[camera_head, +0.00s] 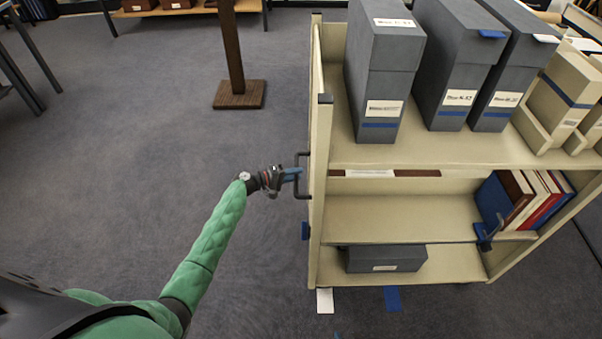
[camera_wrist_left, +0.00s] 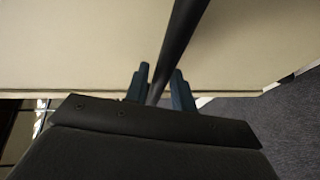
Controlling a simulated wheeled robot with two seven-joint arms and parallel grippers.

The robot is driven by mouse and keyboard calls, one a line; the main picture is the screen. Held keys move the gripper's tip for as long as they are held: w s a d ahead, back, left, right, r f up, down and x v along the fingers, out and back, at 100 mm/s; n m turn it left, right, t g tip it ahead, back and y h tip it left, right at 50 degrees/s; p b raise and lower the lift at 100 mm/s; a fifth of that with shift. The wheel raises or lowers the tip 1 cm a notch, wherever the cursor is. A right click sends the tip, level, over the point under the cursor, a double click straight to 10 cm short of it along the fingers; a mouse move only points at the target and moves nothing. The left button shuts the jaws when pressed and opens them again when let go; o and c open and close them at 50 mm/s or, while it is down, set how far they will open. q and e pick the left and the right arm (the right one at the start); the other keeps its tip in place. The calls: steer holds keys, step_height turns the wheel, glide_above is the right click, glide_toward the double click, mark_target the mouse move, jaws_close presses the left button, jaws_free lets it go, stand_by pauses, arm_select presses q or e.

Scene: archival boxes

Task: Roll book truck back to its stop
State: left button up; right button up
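The book truck is a cream shelf cart (camera_head: 440,152) filling the right half of the head view. A dark handle (camera_head: 302,192) stands out from its left end panel; it shows as a dark bar in the left wrist view (camera_wrist_left: 183,35). My left gripper (camera_head: 298,173) is at the handle, its blue fingers on either side of the bar. In the left wrist view a narrow gap shows between the bar and the fingers (camera_wrist_left: 161,85), so they look open around it, not clamped. No separate stop can be made out. My right gripper is not in view.
Grey boxes (camera_head: 384,75) stand on the truck's top; books (camera_head: 522,198) and a flat grey box (camera_head: 386,258) sit lower. A white marker (camera_head: 325,300) and a blue marker (camera_head: 392,298) lie by its front edge. A wooden post (camera_head: 238,95) stands behind. Floor to the left is clear.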

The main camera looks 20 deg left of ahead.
arm_select(q)
steer(key=shift+x, duration=1.25)
steer(key=shift+c, duration=0.5)
jaws_close()
steer(key=shift+d, duration=0.1)
